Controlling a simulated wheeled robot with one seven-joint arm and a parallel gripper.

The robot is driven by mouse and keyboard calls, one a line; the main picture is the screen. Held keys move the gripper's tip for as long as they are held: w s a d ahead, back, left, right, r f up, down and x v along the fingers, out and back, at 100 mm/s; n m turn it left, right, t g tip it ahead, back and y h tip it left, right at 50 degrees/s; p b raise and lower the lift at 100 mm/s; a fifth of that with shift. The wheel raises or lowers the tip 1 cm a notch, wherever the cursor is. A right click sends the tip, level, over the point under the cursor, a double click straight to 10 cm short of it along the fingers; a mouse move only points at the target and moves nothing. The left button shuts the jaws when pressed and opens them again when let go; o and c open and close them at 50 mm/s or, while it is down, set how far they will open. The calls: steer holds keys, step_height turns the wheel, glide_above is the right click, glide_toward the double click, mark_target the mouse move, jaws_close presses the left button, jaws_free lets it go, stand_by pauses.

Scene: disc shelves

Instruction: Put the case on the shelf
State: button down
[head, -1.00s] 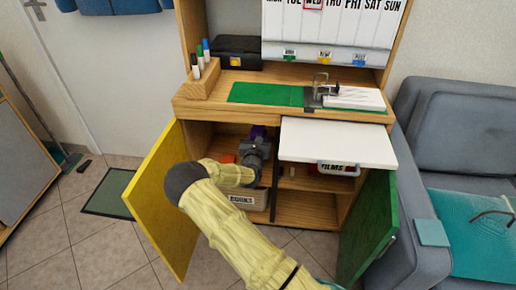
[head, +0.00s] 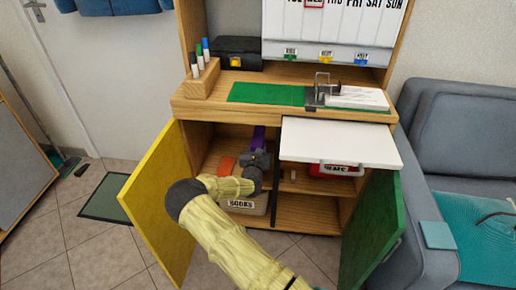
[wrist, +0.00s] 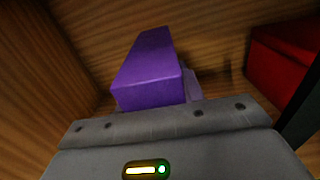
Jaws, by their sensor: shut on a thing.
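The purple case (head: 259,138) is in my gripper (head: 258,153), inside the left compartment of the open wooden cabinet. In the wrist view the case (wrist: 150,68) is a long purple block pointing away from my gripper (wrist: 155,104), which is shut on its near end. The fingertips are mostly hidden by the gripper body. The cabinet shelf (head: 212,166) lies below and around the case. I cannot tell whether the case touches the shelf.
An orange item (head: 227,163) lies on the shelf to the left. A box marked BOOKS (head: 241,206) stands beneath. A red-and-white bin (head: 336,170) is in the right compartment. The yellow door (head: 155,200) and green door (head: 373,230) stand open. A white board (head: 340,143) juts out above right.

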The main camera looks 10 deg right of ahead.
steer(key=shift+f, duration=0.1)
steer(key=c, duration=0.9)
jaws_free()
steer(key=p+v, duration=0.3)
steer(key=v, duration=0.9)
steer(key=shift+p, duration=0.4)
steer(key=shift+d, duration=0.1)
